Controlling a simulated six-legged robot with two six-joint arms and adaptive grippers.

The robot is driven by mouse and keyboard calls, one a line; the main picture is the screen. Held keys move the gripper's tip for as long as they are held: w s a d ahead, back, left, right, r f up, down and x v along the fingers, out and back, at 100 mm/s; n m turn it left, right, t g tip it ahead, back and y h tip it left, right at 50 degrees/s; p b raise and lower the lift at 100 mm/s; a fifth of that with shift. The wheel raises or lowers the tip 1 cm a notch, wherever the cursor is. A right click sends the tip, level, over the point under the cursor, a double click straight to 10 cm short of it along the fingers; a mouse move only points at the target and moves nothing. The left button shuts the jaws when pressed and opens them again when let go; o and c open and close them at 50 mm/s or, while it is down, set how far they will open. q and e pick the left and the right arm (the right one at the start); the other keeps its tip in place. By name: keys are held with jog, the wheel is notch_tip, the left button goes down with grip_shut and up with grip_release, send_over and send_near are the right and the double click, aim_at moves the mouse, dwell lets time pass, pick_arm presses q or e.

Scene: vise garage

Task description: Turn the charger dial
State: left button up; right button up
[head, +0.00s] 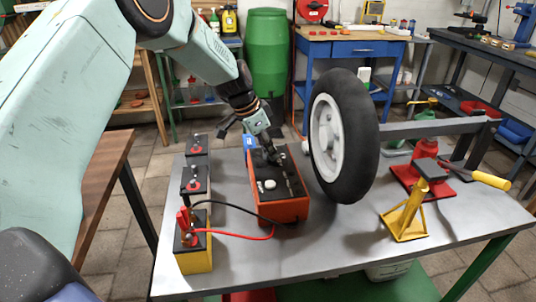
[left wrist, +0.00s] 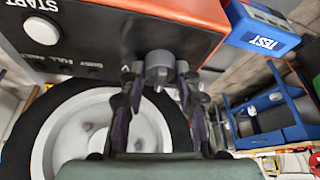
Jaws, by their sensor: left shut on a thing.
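The orange charger (head: 292,211) with a dark top stands on the grey metal table, left of the wheel. In the left wrist view a grey round dial (left wrist: 158,68) sticks out of the charger's dark panel (left wrist: 95,40). My left gripper (head: 274,156) reaches down to the far part of the charger's top. In the left wrist view its fingers (left wrist: 158,80) are shut on the dial, one on each side. A white START button (left wrist: 42,30) sits on the same panel, apart from the fingers. The dial is mostly hidden by the gripper in the head view. My right gripper is not in view.
A yellow battery (head: 193,258) with red and black clamps and cables stands left of the charger, with darker batteries behind it. A blue TEST box (left wrist: 262,28) adjoins the charger. A large wheel (head: 357,140) and a yellow stand (head: 405,222) are to the right. The table's front is clear.

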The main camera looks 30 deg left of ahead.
pick_arm(q)
jog(key=shift+a+f+m+b, duration=0.1)
jog(key=shift+m+b, duration=0.2)
jog(key=shift+m, duration=0.3)
jog(key=shift+m+g+h, duration=0.3)
jog(key=o, duration=1.1)
jog(key=shift+c, duration=0.2)
jog(key=shift+o, duration=0.4)
jog(key=v, duration=1.2)
